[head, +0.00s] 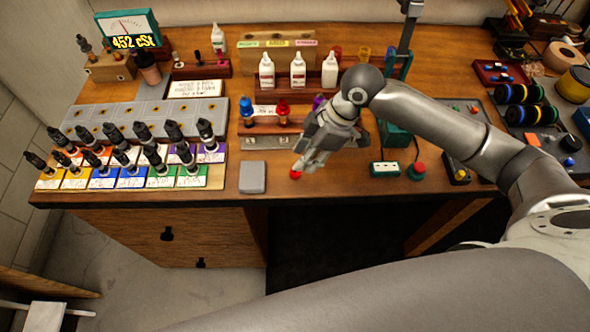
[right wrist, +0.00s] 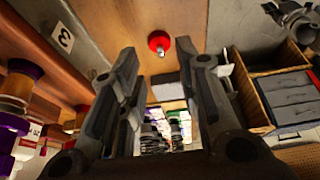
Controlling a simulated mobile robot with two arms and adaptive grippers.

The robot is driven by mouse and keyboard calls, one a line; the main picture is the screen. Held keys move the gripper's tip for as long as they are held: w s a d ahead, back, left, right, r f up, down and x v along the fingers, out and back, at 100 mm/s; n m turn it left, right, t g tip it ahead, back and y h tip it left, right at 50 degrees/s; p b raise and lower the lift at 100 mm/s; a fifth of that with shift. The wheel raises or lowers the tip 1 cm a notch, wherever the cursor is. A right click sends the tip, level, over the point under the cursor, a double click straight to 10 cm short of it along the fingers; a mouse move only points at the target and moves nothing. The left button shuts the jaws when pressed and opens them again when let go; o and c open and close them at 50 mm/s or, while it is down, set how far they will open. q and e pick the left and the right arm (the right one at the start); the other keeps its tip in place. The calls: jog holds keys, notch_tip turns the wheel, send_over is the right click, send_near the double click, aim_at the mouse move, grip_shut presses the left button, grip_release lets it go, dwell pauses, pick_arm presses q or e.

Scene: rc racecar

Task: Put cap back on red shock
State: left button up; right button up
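The red shock (head: 283,112) stands in a wooden stand between a blue shock (head: 246,110) and a mostly hidden purple one (head: 318,102). A small red cap (head: 295,174) lies near the table's front edge. In the right wrist view the red cap (right wrist: 159,42) shows a metallic part and lies beyond the fingertips, with gaps on both sides. My right gripper (head: 306,163) reaches down close to the cap in the head view. Its two fingers (right wrist: 165,62) are spread, with nothing between them. My left gripper is not in view.
A grey square pad (head: 252,177) lies left of the cap. Several white bottles (head: 298,70) stand behind the shocks. A green-and-white block (head: 385,169) and a red button (head: 416,171) are to the right.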

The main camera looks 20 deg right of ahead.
aim_at(295, 172)
jog(key=shift+a+f+p, duration=0.25)
jog(key=shift+f+p, duration=0.05)
jog(key=shift+p, duration=0.05)
jog(key=p+x, duration=0.1)
jog(key=x, duration=0.2)
jog(key=shift+a+f, duration=0.2)
jog(key=shift+f, duration=0.1)
jog(key=shift+w+a+f, duration=0.1)
jog(key=shift+w+f, duration=0.05)
jog(key=shift+f, duration=0.2)
jog(key=c, duration=0.4)
